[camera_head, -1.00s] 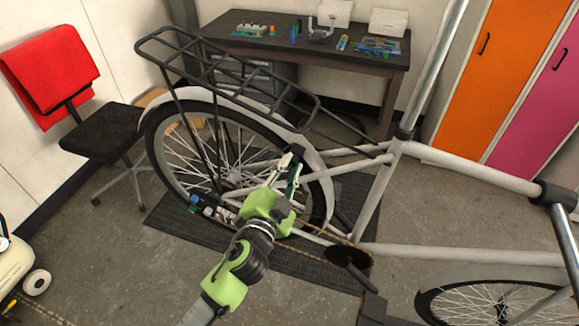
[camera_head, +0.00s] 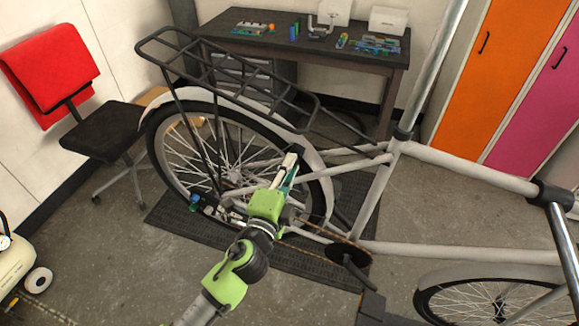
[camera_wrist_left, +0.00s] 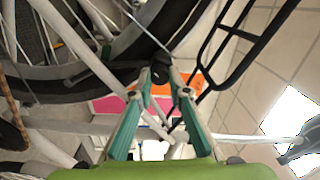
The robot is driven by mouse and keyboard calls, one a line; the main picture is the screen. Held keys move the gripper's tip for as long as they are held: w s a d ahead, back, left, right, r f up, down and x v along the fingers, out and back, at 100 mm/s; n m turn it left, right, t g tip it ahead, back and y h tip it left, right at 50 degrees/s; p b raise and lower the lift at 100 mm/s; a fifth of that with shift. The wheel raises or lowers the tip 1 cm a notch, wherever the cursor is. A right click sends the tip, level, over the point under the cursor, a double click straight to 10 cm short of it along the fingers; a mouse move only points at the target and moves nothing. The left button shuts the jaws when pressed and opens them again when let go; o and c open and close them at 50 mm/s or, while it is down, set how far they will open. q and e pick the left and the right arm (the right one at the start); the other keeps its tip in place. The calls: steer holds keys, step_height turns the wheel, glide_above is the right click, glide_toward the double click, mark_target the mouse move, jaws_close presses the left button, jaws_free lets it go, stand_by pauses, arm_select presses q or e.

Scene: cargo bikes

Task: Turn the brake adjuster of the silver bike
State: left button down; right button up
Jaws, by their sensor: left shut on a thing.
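The silver bike (camera_head: 460,168) stands across the head view, its rear wheel (camera_head: 170,150) at the left. My left gripper (camera_head: 290,160) reaches up to the bike frame at the right side of the rear wheel. It is shut on a small dark part, which I take for the brake adjuster. In the left wrist view the fingers of my left gripper (camera_wrist_left: 161,76) come together around this dark adjuster (camera_wrist_left: 160,68), close to the tyre. The fingertips hide most of it in the head view. My right gripper is not in view.
A dark workbench (camera_head: 310,48) with tools stands behind the bike. A chair with a red back (camera_head: 50,75) is at left, and orange and pink lockers (camera_head: 490,70) are at right.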

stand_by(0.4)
arm_select(q)
steer(key=c, duration=1.9)
jaws_free()
steer(key=shift+s, duration=0.15)
steer(key=v, duration=1.1)
steer(key=shift+s, duration=0.35)
steer(key=shift+a, duration=0.1)
